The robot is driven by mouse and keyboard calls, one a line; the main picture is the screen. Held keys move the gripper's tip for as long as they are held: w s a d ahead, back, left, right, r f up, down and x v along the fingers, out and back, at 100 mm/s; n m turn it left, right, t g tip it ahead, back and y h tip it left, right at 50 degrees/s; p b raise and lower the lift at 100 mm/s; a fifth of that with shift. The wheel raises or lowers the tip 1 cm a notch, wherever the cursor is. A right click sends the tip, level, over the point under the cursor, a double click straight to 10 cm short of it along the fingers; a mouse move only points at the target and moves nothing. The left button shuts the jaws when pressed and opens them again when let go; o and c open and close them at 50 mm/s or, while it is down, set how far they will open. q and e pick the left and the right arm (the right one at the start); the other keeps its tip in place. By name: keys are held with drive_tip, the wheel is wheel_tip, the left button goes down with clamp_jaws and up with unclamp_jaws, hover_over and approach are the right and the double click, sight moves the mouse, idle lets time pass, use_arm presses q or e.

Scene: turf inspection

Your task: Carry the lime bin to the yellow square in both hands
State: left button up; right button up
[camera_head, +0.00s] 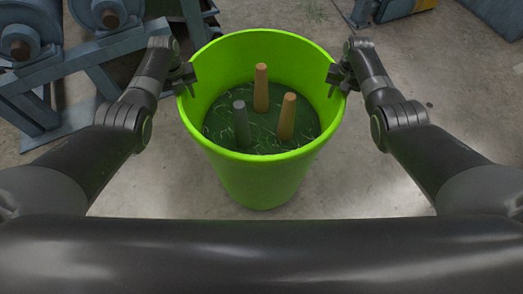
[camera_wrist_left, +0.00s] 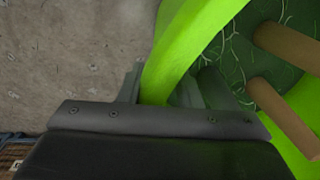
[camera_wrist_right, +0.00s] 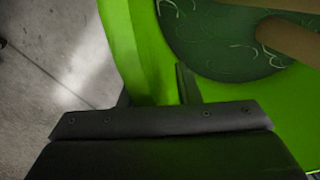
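The lime bin (camera_head: 262,177) stands upright in front of me, in the middle of the head view. Inside it are a dark green floor with pale strands and three tapered pegs, one grey (camera_head: 241,124) and two tan (camera_head: 287,117). My left gripper (camera_head: 186,78) is at the bin's left rim, its fingers on either side of the wall (camera_wrist_left: 172,55). My right gripper (camera_head: 338,78) holds the right rim the same way, with the wall (camera_wrist_right: 150,60) between its fingers. Both look shut on the rim. The bin's underside is hidden. I see no yellow square.
Blue-grey machinery with rollers (camera_head: 70,75) stands at the left, close to my left arm. More blue equipment (camera_head: 395,8) is at the top right, with another piece in the corner. The concrete floor (camera_head: 440,95) is clear at the right.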

use_arm(q)
drive_tip(key=shift+f, duration=0.3)
use_arm(e)
drive_tip(key=shift+f, duration=0.3)
use_arm(q)
clamp_jaws()
use_arm(e)
clamp_jaws()
idle(0.8)
use_arm(q)
drive_tip(key=shift+w+r, duration=0.25)
drive_tip(key=shift+r, duration=0.1)
use_arm(e)
drive_tip(key=shift+w+r, duration=0.2)
drive_tip(key=shift+r, duration=0.15)
drive_tip(key=shift+w, duration=0.1)
